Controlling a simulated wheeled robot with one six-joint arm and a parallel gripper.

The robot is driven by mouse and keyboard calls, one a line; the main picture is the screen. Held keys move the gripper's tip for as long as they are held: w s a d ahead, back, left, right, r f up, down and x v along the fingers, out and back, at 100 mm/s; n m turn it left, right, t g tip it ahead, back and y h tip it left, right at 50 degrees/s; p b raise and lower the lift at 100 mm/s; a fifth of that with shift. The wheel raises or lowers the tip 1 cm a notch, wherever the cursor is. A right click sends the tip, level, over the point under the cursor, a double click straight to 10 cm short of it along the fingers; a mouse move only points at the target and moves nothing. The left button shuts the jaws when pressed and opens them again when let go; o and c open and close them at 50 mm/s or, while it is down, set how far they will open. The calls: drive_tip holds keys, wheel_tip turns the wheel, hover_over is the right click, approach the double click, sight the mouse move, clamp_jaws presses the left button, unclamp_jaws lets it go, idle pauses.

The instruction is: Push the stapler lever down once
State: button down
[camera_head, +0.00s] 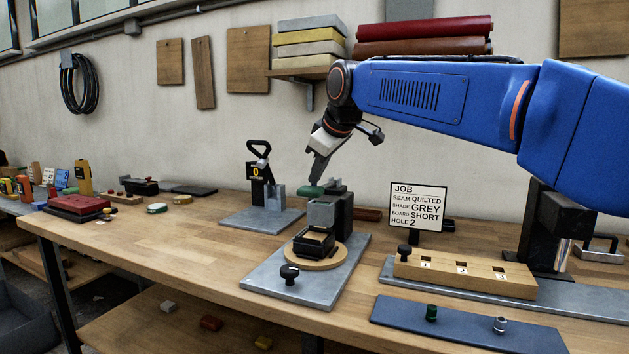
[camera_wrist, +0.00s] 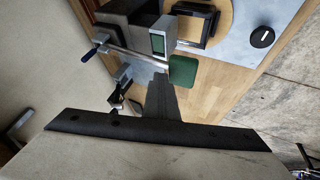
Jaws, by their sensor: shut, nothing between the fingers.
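A stapler-like press with a grey head (camera_head: 322,212) and black column stands on a metal plate (camera_head: 262,284) in the middle of the bench. A green pad (camera_head: 311,191) sticks out at its top left and appears to be the lever's end. The pad also shows in the wrist view (camera_wrist: 183,72). My gripper (camera_head: 316,181) is shut and empty, pointing down just above the pad. In the wrist view its dark fingers (camera_wrist: 160,82) end beside the pad. I cannot tell whether they touch it.
A device with a black loop handle and yellow counter (camera_head: 256,171) reading 0 stands behind on the left. A round wooden disc (camera_head: 330,258) carries a black tray.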

drive_tip(key=shift+s+f, duration=0.1)
drive_tip(key=shift+f, duration=0.4)
idle(0.9)
drive_tip(key=shift+w+r, duration=0.15)
drive_tip(key=shift+r, duration=0.85)
drive_tip(key=shift+w+r, duration=0.15)
drive_tip(key=shift+r, duration=0.8)
drive_tip(key=shift+w+d+r, duration=0.1)
drive_tip(key=shift+w+r, duration=0.1)
drive_tip(key=shift+r, duration=1.05)
drive_tip(key=shift+w+d+r, duration=0.1)
drive_tip(key=shift+w+r, duration=0.1)
drive_tip(key=shift+r, duration=1.05)
drive_tip(key=shift+s, duration=0.1)
